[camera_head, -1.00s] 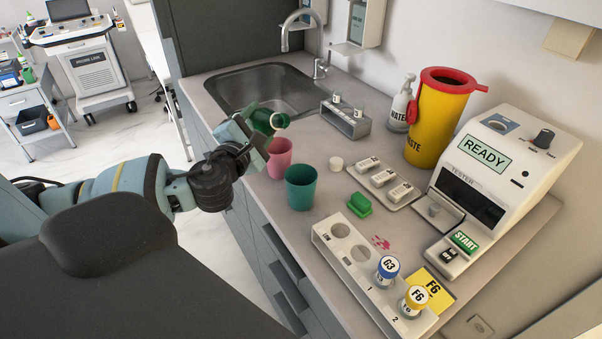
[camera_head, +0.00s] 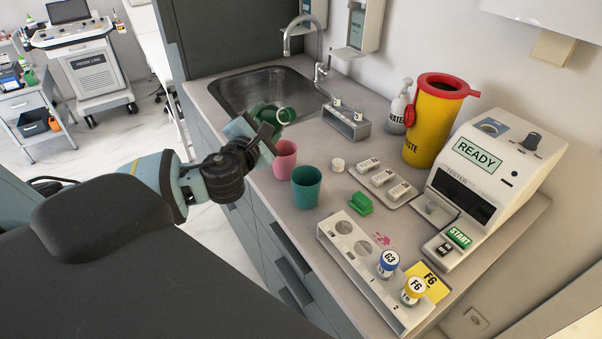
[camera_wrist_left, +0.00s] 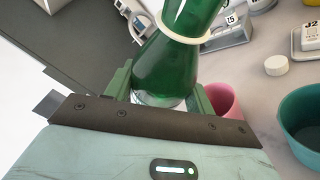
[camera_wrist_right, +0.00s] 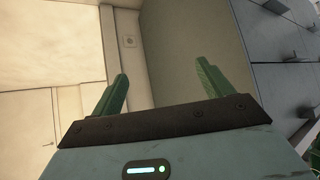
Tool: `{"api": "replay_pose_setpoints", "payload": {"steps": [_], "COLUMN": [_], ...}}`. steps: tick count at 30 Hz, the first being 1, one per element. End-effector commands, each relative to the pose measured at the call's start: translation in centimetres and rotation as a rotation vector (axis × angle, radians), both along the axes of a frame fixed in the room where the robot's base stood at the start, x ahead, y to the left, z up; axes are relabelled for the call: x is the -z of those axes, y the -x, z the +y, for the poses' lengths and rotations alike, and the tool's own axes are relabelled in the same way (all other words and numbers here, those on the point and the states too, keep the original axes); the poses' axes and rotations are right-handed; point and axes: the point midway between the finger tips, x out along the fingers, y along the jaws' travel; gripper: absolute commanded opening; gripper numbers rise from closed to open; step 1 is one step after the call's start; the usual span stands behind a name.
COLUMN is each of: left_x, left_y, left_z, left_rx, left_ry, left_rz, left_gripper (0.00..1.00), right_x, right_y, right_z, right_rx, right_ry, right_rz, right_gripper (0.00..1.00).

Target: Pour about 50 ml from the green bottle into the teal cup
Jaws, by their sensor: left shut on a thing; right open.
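The green bottle (camera_head: 268,114) is held in my left gripper (camera_head: 262,134) above the counter, tilted with its mouth toward the right, near the sink's front edge. In the left wrist view the bottle (camera_wrist_left: 165,65) sits between the green fingers, and its neck bears a pale ring. The teal cup (camera_head: 306,188) stands upright on the counter, to the right of and nearer than the bottle; it also shows at the right edge of the left wrist view (camera_wrist_left: 305,125). My right gripper (camera_wrist_right: 160,90) is open and empty, seen only in its own wrist view, away from the counter objects.
A pink cup (camera_head: 284,158) stands beside the teal cup, just below the bottle. A green block-like item (camera_head: 361,203), a white cap (camera_head: 338,165), a vial rack (camera_head: 360,262), a tray (camera_head: 385,190) and the tester (camera_head: 487,180) crowd the right. The sink (camera_head: 255,92) lies behind.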

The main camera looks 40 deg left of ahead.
Motion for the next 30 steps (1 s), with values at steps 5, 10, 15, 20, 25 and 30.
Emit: {"api": "replay_pose_setpoints", "payload": {"steps": [5,10,15,20,25,30], "left_x": [-1.8,-2.0,-2.9,-4.3,-4.7,-5.0], "left_y": [0.1,0.2,0.2,0.2,0.2,0.1], "left_z": [-0.3,-0.9,-1.6,-2.2,-1.8,-1.7], "left_rx": [0.001,0.002,0.004,0.009,0.011,0.014], "left_ry": [0.056,0.153,0.257,0.346,0.474,0.608], "left_rz": [-0.006,0.018,0.044,0.063,0.089,0.117], "left_gripper": [0.27,0.27,0.27,0.27,0.27,0.27], "right_x": [-2.1,-2.4,-2.2,-2.2,-2.2,-2.3], "right_y": [-1.8,-2.3,-2.0,-2.0,-2.0,-2.1], "right_z": [-0.4,-0.6,-0.6,-0.6,-0.6,-0.5], "right_rx": [-0.003,-0.002,-0.001,-0.002,-0.001,-0.001], "right_ry": [0.009,0.014,0.015,0.015,0.015,0.014], "right_rz": [-0.055,-0.067,-0.061,-0.06,-0.062,-0.064], "right_gripper": [0.79,0.79,0.79,0.79,0.79,0.79]}}
